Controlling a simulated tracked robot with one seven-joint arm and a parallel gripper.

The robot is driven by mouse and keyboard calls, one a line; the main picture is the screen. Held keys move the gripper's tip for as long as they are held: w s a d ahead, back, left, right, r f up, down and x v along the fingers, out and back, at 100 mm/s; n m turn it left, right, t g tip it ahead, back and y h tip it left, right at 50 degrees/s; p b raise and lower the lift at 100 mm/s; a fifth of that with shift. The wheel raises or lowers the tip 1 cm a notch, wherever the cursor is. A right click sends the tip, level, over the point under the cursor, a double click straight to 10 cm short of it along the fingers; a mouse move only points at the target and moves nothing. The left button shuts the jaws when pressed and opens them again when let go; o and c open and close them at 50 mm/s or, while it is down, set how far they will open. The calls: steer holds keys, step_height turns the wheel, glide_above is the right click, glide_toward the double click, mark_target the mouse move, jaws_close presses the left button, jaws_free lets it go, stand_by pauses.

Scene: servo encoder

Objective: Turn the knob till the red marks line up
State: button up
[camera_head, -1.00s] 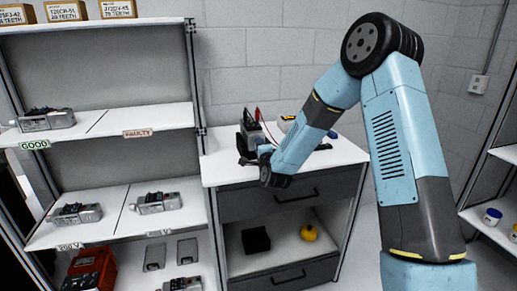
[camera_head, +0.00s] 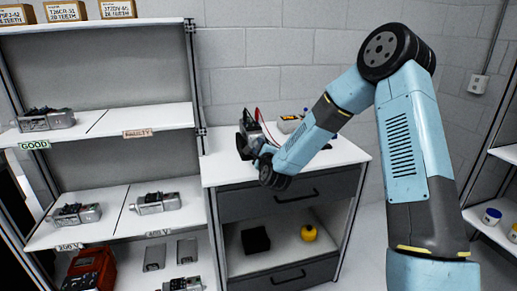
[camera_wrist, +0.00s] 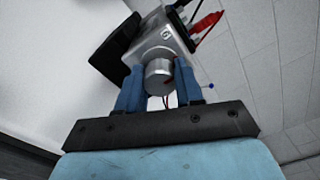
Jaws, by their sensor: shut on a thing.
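The servo encoder (camera_wrist: 160,40) is a grey metal box at the upper middle of the wrist view, with a round silver knob (camera_wrist: 158,72) facing me. My gripper (camera_wrist: 159,80) has its two blue fingers on either side of the knob and is shut on it. A small red mark (camera_wrist: 168,83) shows at the knob's lower right edge. A matching second mark cannot be made out, so I cannot tell how they line up. In the head view the device (camera_head: 252,128) stands on the cabinet top, partly hidden by my arm.
Red leads (camera_wrist: 207,24) rise from the device. The white cabinet top (camera_head: 222,174) is clear at its front left. Shelves (camera_head: 110,118) with several similar metal units stand to the left. A yellow object (camera_head: 308,233) sits in the open cabinet compartment.

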steer(key=shift+d+f, duration=0.15)
steer(key=shift+f, duration=0.1)
steer(key=o, duration=0.8)
steer(key=shift+c, duration=0.2)
steer(key=shift+o, duration=1.4)
steer(key=shift+r, duration=0.1)
steer(key=v, duration=1.3)
steer(key=shift+s, duration=0.3)
